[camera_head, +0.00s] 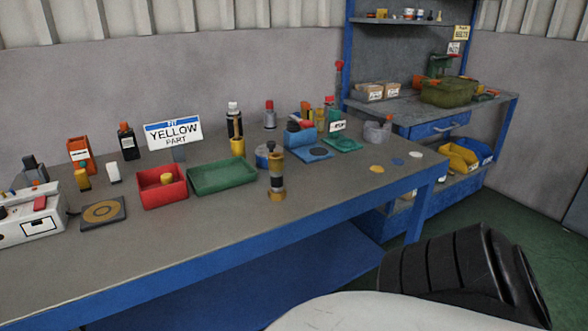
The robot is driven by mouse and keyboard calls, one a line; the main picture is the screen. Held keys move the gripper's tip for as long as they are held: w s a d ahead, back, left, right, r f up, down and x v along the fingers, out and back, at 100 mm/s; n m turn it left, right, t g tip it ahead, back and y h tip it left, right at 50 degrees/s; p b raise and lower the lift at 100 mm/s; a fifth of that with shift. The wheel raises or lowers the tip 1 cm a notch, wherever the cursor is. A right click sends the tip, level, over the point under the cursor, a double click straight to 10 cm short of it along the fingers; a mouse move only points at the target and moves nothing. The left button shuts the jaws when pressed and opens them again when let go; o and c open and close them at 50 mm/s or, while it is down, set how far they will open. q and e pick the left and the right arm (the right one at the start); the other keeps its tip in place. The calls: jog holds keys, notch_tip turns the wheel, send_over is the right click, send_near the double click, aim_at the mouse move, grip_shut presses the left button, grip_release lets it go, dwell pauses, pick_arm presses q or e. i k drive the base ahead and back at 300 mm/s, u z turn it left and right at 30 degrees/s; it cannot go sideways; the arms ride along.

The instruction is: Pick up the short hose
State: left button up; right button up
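An upright brass-coloured and dark cylinder (276,176) stands on the workbench near its front edge, right of the green tray. It may be the short hose, but I cannot tell for sure; no other thing in view is clearly a hose. Nothing touches the cylinder. A white and black ribbed part, seemingly of my own arm, fills the lower right in front of the bench. No gripper fingers show in this view.
The workbench (160,235) has a clear front strip. A red bin (163,196), an empty green tray (222,184) and a yellow-part sign (173,133) stand on it. A blue shelf unit (480,108) with bins stands at the back right.

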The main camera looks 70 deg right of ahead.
aim_at(277, 192)
jog(key=z, duration=0.95)
jog(key=i, duration=0.85)
jog(key=z, duration=0.9)
